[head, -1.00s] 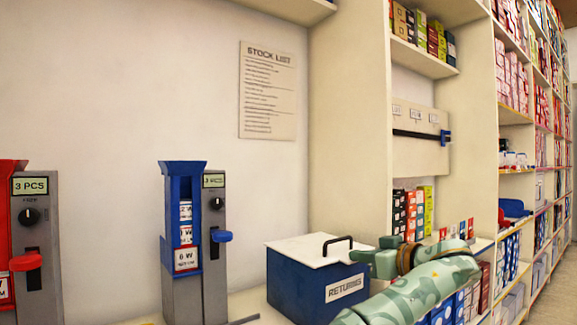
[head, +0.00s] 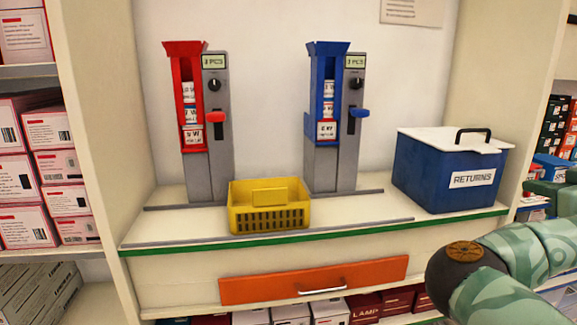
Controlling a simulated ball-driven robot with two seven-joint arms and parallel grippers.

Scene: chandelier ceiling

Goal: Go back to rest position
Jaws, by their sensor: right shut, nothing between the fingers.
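My right arm, in green camouflage, comes in at the lower right of the head view. My right gripper (head: 545,186) is at the right edge, partly cut off by the frame, just right of the blue returns box (head: 443,178). It is shut and holds nothing. My left gripper is not in view.
A red dispenser (head: 219,155) and a blue dispenser (head: 346,150) stand on the counter (head: 360,212). A yellow basket (head: 270,218) sits in front of them. An orange drawer front (head: 290,284) is below. Boxed shelves flank both sides.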

